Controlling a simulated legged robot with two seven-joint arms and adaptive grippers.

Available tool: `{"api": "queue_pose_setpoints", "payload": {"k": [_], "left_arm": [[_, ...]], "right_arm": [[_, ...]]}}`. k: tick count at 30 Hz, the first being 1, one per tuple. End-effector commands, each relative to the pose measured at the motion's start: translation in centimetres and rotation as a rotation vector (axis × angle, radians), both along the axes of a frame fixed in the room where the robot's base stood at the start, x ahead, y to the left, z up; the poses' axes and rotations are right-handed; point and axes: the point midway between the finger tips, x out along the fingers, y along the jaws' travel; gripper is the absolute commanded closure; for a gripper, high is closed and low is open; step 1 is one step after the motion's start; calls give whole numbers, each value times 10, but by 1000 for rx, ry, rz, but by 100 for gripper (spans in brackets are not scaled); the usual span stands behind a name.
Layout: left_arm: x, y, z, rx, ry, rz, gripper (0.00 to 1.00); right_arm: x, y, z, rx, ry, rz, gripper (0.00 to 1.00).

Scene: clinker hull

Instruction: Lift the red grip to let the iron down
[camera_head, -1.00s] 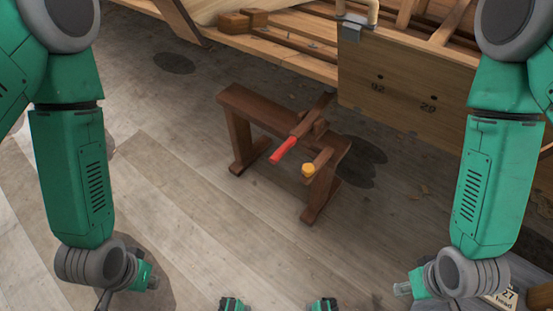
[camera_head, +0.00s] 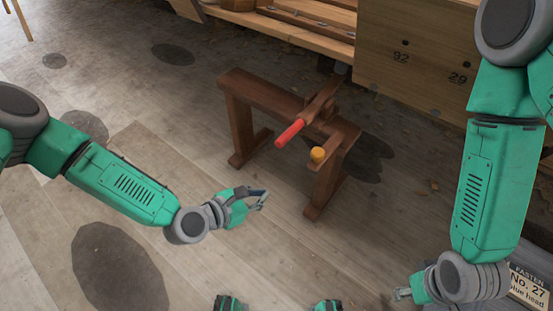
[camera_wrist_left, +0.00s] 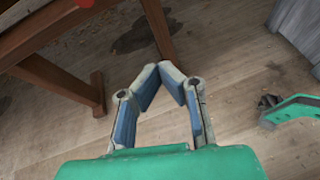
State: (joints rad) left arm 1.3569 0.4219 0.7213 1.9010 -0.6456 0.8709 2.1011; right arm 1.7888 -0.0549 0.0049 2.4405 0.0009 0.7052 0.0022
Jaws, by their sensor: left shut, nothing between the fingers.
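The red grip (camera_head: 290,133) is the near end of a wooden lever (camera_head: 324,98) mounted on a brown trestle (camera_head: 262,95). The lever slopes up and away from the grip. My right gripper (camera_head: 402,294) is low at the right, too small to read. I cannot make out the iron.
Hull planking (camera_head: 300,38) and a numbered board (camera_head: 415,55) stand behind. A labelled box (camera_head: 528,285) is at the lower right. Floor left of the trestle is clear.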

Motion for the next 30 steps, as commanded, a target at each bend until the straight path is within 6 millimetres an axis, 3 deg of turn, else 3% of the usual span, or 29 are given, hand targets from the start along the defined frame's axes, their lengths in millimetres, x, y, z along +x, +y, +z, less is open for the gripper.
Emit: {"api": "queue_pose_setpoints", "payload": {"k": [3,6,20,25,30], "left_arm": [[32,9,-1,-166,53,142,100],[46,14,2,-248,78,206,100],[53,17,4,-294,94,232,100],[66,5,-3,-291,93,229,100],[91,-18,-15,-289,92,228,100]], "right_arm": [[0,0,-11,0,0,0,60],[0,0,-13,0,0,0,60],[0,0,-14,0,0,-1,60],[0,0,-20,0,0,0,60],[0,0,-31,0,0,0,60]]}}
